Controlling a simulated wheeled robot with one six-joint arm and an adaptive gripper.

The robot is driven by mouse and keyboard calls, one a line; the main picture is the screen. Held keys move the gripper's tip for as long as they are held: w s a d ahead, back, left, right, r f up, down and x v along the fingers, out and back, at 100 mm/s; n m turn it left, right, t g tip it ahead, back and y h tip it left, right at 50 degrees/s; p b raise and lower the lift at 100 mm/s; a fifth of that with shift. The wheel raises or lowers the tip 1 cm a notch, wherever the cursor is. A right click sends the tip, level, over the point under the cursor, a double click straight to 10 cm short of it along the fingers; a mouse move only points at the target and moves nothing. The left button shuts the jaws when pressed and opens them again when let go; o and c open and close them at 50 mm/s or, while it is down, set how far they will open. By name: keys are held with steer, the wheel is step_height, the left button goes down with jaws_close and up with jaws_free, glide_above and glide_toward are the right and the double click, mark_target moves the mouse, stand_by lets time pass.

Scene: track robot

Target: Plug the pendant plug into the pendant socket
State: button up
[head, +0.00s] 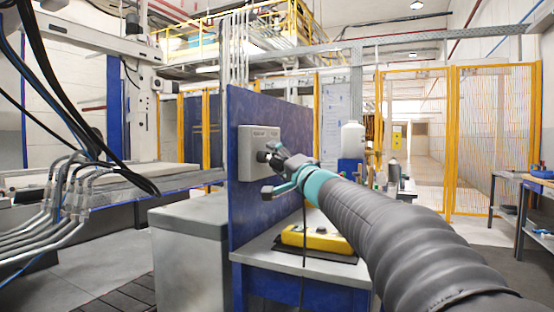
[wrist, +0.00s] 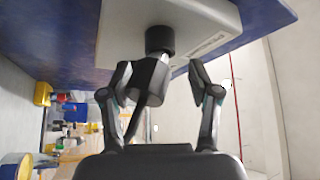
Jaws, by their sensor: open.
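The pendant socket (wrist: 160,40) is a black round fitting on a pale box (head: 258,140), which is fixed to the upright blue panel. The pendant plug (wrist: 148,80) is a dark body with a black cable leaving its lower end. In the wrist view it is directly at the socket, slightly left of its centre and tilted; I cannot tell how deep it sits. My gripper (head: 279,174) is close to the box. In the wrist view my gripper (wrist: 160,70) is open, one finger on each side of the plug, with a visible gap on the right.
A yellow pendant (head: 318,239) lies on a dark mat on the grey bench under the panel, with a cable (head: 304,250) hanging nearby. A grey cabinet (head: 190,245) stands left of the panel. A white bottle (head: 352,140) and a cluttered bench stand behind.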

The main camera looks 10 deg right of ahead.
steer(key=v, duration=1.1)
steer(key=shift+s, duration=0.35)
steer(key=shift+d+f, duration=0.1)
